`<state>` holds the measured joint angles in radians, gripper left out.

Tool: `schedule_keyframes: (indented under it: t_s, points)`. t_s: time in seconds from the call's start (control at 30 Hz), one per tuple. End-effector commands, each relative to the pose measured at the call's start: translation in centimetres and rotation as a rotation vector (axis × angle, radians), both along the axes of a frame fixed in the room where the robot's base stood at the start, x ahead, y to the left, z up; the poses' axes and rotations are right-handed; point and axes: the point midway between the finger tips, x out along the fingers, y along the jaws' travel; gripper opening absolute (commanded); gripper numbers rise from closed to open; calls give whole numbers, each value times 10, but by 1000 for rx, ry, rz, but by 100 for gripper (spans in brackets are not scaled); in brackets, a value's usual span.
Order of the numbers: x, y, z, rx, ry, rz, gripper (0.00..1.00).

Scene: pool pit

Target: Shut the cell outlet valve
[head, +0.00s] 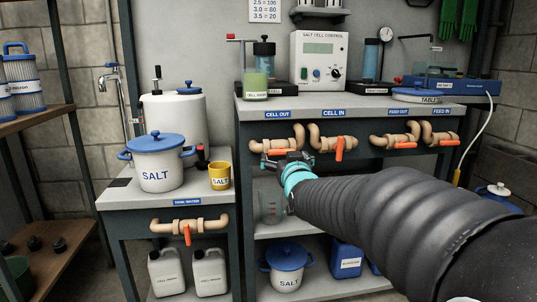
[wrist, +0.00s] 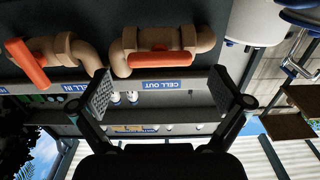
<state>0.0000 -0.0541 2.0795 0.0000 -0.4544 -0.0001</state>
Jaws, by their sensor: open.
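The cell outlet valve (head: 271,145) sits on a beige pipe under the CELL OUT label (head: 277,114) on the bench front. In the upside-down wrist view its orange handle (wrist: 162,59) lies along the pipe. In the head view my gripper (head: 286,158) is just in front of this valve and hides part of the handle. The wrist view shows my gripper (wrist: 163,90) open and empty, its fingers spread on either side of the CELL OUT label. The handle appears ahead of the fingers, not between them.
The CELL IN valve handle (head: 339,150) hangs across its pipe close on the right. The FEED OUT handle (head: 407,145) and FEED IN handle (head: 449,142) lie along theirs. A salt pot (head: 158,165) and yellow cup (head: 219,177) stand on the lower left bench.

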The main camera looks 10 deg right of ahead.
Motion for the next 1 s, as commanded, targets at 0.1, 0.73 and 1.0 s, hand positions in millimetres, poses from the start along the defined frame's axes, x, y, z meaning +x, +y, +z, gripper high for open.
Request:
schedule_keyframes:
  t_s: [0.1, 0.73, 1.0]
  points:
    - [15, 0, 0, 0, 0, 0, 100]
    - [30, 0, 0, 0, 0, 0, 72]
    - [30, 0, 0, 2, 0, 0, 44]
